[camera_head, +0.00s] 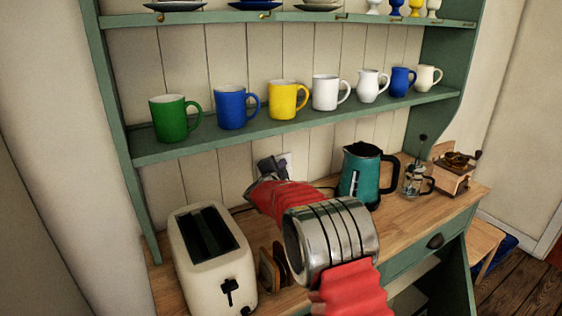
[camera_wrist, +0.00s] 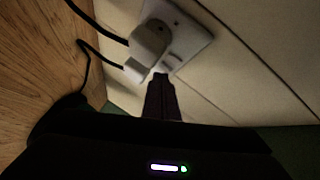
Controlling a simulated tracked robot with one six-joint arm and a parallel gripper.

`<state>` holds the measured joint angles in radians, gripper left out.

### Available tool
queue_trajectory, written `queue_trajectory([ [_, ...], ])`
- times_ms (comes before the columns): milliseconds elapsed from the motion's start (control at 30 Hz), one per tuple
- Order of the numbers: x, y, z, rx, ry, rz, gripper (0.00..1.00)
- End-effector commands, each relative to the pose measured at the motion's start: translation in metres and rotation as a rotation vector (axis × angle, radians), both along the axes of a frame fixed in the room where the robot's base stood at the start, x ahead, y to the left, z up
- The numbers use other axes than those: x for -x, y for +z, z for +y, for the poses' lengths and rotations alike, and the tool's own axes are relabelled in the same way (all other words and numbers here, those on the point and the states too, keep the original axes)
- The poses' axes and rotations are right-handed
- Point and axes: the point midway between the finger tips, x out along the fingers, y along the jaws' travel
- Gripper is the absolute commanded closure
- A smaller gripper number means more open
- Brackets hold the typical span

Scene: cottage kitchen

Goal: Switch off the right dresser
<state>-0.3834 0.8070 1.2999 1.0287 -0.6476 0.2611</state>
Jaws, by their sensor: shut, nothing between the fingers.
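The green dresser (camera_head: 300,127) stands against the wall, with mugs on its shelf and a wooden worktop. A white socket plate (camera_wrist: 195,40) is on its back boards, with a pale plug (camera_wrist: 150,42) and a dark cable; the plate also shows in the head view (camera_head: 287,159). My gripper (camera_wrist: 160,80) is shut and empty, its tips at the plate's lower edge, close beside the plug. I cannot tell whether the tips touch the plate or a switch. In the head view my gripper (camera_head: 266,167) partly hides the socket.
A cream toaster (camera_head: 212,262) stands left of my arm, with a wooden rack (camera_head: 271,270) beside it. A teal kettle (camera_head: 361,176), a glass press (camera_head: 415,180) and a coffee grinder (camera_head: 455,172) stand to the right. Several mugs line the shelf above my gripper.

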Motion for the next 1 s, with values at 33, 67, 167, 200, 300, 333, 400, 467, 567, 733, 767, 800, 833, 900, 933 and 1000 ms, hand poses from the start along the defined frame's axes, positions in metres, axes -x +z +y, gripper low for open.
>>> queue_trajectory([
  [33, 0.0, 0.0, 0.0, 0.0, 0.001, 0.0, 1.0],
  [67, -0.001, 0.0, 0.001, 0.0, 0.001, 0.0, 1.0],
  [167, -0.001, 0.0, 0.001, 0.0, 0.001, 0.0, 1.0],
  [200, -0.001, 0.0, 0.001, 0.0, 0.001, 0.0, 1.0],
  [300, -0.001, 0.0, 0.0, 0.0, 0.0, 0.0, 1.0],
  [333, -0.001, 0.0, 0.0, 0.0, 0.0, 0.0, 1.0],
  [400, 0.0, 0.0, 0.0, 0.0, 0.0, 0.0, 1.0],
  [467, 0.001, 0.0, -0.001, 0.001, 0.0, 0.001, 1.0],
  [567, 0.004, 0.0, -0.003, 0.001, 0.0, 0.0, 1.0],
  [733, 0.01, -0.001, -0.007, 0.001, -0.001, 0.0, 1.0],
  [767, 0.01, -0.001, -0.007, 0.001, -0.001, 0.0, 1.0],
  [800, 0.01, -0.001, -0.007, 0.001, -0.001, 0.0, 1.0],
  [833, 0.011, -0.001, -0.008, 0.001, -0.001, 0.0, 1.0],
  [900, 0.011, -0.001, -0.007, 0.0, 0.0, 0.0, 1.0],
  [933, 0.011, -0.001, -0.007, 0.0, 0.0, 0.0, 1.0],
  [1000, 0.011, -0.001, -0.007, 0.0, 0.0, 0.0, 1.0],
])
